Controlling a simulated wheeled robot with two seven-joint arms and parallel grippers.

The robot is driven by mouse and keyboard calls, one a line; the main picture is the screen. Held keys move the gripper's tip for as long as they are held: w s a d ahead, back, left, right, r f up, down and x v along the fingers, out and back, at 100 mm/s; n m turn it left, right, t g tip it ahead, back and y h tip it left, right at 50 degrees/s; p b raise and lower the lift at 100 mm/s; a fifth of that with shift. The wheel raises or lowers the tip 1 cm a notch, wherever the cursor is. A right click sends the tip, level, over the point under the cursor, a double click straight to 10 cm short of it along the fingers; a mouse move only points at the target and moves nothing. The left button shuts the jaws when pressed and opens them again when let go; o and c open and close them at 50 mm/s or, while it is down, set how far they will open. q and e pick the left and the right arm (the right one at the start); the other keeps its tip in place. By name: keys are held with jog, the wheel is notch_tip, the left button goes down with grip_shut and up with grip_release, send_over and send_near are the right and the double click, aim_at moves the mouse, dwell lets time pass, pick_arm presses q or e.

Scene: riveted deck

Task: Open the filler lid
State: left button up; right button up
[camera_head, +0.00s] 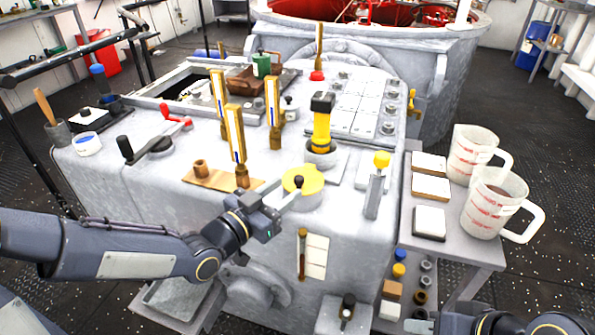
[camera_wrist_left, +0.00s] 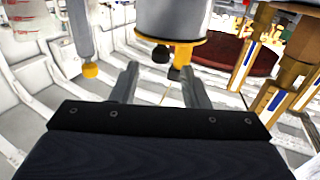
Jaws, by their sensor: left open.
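The filler lid (camera_head: 302,180) is a yellow disc with a black knob. It lies flat on a short round neck at the front of the grey machine, and looks closed. My left gripper (camera_head: 288,199) is at the near left edge of the lid, open and apparently empty. The left wrist view appears upside down. There the grey neck with the yellow lid (camera_wrist_left: 185,41) and its black knob lies ahead of the open left gripper (camera_wrist_left: 160,78). I cannot tell whether a finger touches the lid. My right gripper (camera_head: 435,323) is partly visible at the bottom edge, its fingers unclear.
A yellow-knobbed lever (camera_head: 376,185) stands right of the lid, and a yellow handle with a black top (camera_head: 321,125) behind it. Brass-framed gauges (camera_head: 235,135) stand to the left. Two measuring jugs (camera_head: 490,203) stand on the right side table.

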aim_at(295, 181)
pick_arm(q)
jog(key=x, duration=0.6)
jog(key=shift+a, duration=0.1)
grip_shut()
